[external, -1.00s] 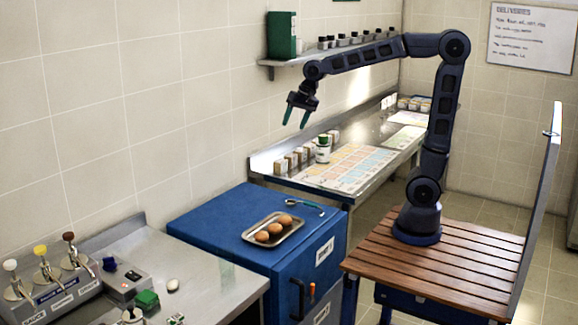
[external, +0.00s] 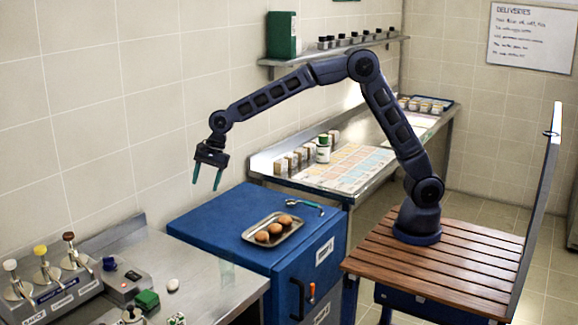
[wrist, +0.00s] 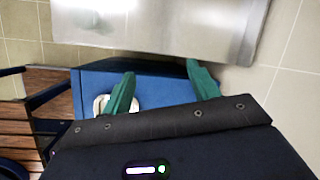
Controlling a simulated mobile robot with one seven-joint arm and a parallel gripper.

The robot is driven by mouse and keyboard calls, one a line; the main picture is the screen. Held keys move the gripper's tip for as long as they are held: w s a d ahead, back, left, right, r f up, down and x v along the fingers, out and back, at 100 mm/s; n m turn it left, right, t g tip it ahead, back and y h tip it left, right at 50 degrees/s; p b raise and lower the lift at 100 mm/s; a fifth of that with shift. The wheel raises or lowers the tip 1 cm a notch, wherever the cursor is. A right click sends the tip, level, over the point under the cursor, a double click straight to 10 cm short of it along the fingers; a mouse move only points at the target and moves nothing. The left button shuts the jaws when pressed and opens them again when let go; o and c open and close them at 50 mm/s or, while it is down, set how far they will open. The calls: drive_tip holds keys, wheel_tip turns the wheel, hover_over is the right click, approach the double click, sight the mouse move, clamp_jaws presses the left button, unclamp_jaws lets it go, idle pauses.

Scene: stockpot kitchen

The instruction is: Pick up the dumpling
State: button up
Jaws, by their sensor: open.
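A small white rounded thing (external: 173,285), which looks like the dumpling, lies on the steel counter (external: 215,302) at the lower left of the external view. I cannot make it out in the wrist view. My gripper (external: 206,187) is open and empty, with its green fingers pointing down. It hangs in the air above the far left part of the blue cabinet, well above and apart from the white thing. In the wrist view the two fingers (wrist: 158,70) are spread, with the counter (wrist: 150,18) ahead of them.
A pump dispenser station (external: 50,290), a grey box with a red button (external: 128,284) and a green block (external: 147,299) stand near the white thing.

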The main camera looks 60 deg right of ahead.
sight(172, 281)
drive_tip(key=shift+s+a+f+m+g, duration=0.25)
drive_tip(key=shift+s+a+f+m, duration=0.5)
drive_tip(key=shift+a+f, duration=3.35)
drive_tip(key=shift+s+a+f+m+g, duration=0.2)
drive_tip(key=shift+s+a+f+m, duration=0.6)
drive_tip(key=shift+a+f, duration=3.3)
drive_tip(key=shift+s+a+f+m+g, duration=0.35)
drive_tip(key=shift+s+a+f, duration=0.65)
drive_tip(key=shift+a+f, duration=3.05)
drive_tip(key=shift+d+f, duration=0.1)
drive_tip(key=c, duration=1.1)
drive_tip(key=shift+o, duration=0.2)
